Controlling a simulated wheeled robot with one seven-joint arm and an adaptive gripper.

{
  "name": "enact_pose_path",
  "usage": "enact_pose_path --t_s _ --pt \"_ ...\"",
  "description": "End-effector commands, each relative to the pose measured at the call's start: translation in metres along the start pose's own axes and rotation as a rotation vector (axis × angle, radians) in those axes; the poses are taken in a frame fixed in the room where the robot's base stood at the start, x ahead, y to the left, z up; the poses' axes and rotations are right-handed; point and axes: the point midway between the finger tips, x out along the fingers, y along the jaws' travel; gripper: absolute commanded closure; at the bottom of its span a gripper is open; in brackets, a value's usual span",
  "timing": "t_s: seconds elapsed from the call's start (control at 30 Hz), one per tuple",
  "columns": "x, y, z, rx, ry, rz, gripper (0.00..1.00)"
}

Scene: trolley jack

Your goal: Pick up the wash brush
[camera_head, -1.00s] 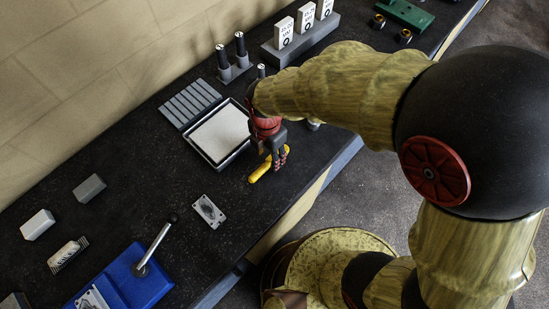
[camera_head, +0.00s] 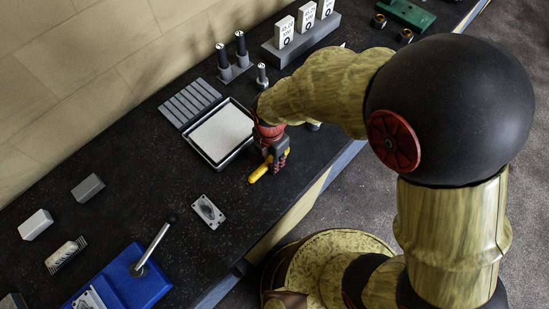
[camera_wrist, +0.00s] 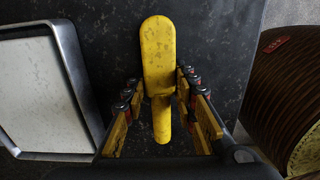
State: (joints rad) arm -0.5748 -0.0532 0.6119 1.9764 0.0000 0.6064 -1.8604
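The wash brush, which I take to be the yellow paddle-shaped piece (camera_head: 258,173), lies on the dark bench top near its front edge. In the wrist view the brush (camera_wrist: 158,55) shows a broad, worn yellow head pointing away and a narrower handle toward my palm. My gripper (camera_head: 276,160) is over its handle end, pointing down. In the wrist view my gripper (camera_wrist: 160,90) is open, with one finger on each side of the handle and gaps on both sides. In the head view the gripper hides the handle.
A shallow tray with a pale inside (camera_head: 244,151) stands just left of the gripper. A small metal plate (camera_head: 208,211) lies nearer the camera. A blue base with a lever (camera_head: 135,281) is at the lower left. Posts (camera_head: 241,48) and white blocks (camera_head: 284,33) stand behind.

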Motion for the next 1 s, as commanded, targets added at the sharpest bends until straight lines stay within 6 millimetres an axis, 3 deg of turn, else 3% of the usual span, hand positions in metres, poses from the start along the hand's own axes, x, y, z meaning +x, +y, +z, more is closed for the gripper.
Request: enact_pose_path --t_s 0.43,1.0 --pt "0.0000 0.0000 0.0000 0.000 0.000 0.000 0.99" --pt "-0.0083 0.0011 0.0003 0.000 -0.001 0.003 1.00"
